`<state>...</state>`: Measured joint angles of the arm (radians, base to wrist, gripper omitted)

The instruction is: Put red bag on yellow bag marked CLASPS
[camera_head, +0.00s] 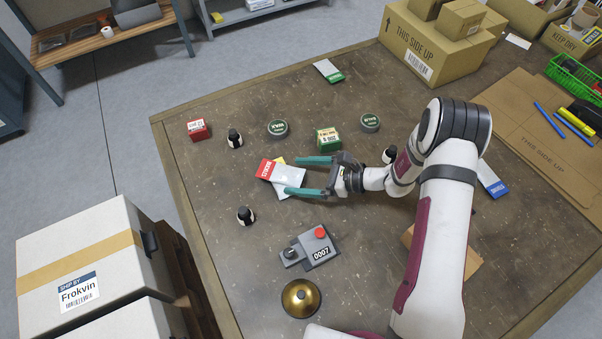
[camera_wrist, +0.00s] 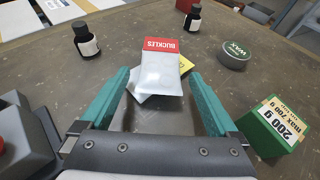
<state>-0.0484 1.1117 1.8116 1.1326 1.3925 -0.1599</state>
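The red bag (camera_head: 289,173), with a red top band reading BUCKLES and a pale body, lies over the yellow bag. It also shows in the wrist view (camera_wrist: 158,72). Only a yellow edge (camera_wrist: 185,64) and pale corners of the yellow bag stick out beneath it, and its lettering is hidden. In the head view a bit of the yellow bag (camera_head: 281,159) shows at the top edge. My gripper (camera_head: 292,175) is open, its teal fingers wide apart, with the bags between and just beyond the fingertips. Clear gaps separate the fingers (camera_wrist: 158,76) from the red bag.
A green box (camera_head: 328,139) and wax tins (camera_head: 277,128) stand behind my gripper. Black-capped bottles (camera_head: 245,215) stand nearby. A red box (camera_head: 198,130), a grey device with a red button (camera_head: 312,247) and a brass bell (camera_head: 300,298) are also on the table.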

